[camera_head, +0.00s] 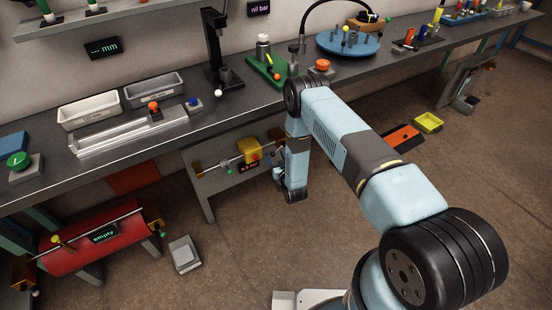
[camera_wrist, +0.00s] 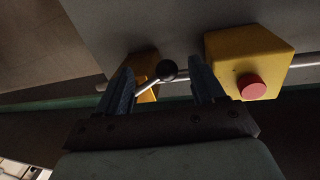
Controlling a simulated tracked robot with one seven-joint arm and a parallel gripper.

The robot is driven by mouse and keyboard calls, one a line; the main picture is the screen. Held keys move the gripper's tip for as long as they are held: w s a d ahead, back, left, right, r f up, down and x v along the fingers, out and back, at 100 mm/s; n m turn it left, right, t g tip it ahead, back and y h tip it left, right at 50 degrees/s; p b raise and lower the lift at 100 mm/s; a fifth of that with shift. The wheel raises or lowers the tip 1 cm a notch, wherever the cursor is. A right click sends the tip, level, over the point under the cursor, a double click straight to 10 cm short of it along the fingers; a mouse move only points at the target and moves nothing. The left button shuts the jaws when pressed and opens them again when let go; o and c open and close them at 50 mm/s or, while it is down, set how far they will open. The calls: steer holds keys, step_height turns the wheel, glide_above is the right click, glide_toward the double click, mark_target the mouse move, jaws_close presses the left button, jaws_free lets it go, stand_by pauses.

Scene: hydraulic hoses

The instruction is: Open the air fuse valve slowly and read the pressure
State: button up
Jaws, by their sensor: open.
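In the wrist view, a lever with a black ball knob (camera_wrist: 168,70) stands between the fingers of my gripper (camera_wrist: 158,66). The fingers are apart, and I see no clear contact with the knob. The lever's silver shaft runs down left to a brass-yellow body (camera_wrist: 146,86) on a pipe, partly hidden by the left finger; it looks like the valve. A yellow box (camera_wrist: 238,60) with a red button sits on the same pipe to the right. In the head view this yellow box (camera_head: 248,150) is under the bench, and my gripper is hard to make out behind my arm. A wall display (camera_head: 259,8) reads "nil bar".
The bench (camera_head: 240,104) overhangs the pipe and its grey panel (camera_head: 222,186). A red tank (camera_head: 92,243) marked "empty" stands lower left. A grey pedal-like block (camera_head: 184,254) lies on the floor.

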steer(key=shift+c, duration=0.3)
jaws_close()
stand_by(0.3)
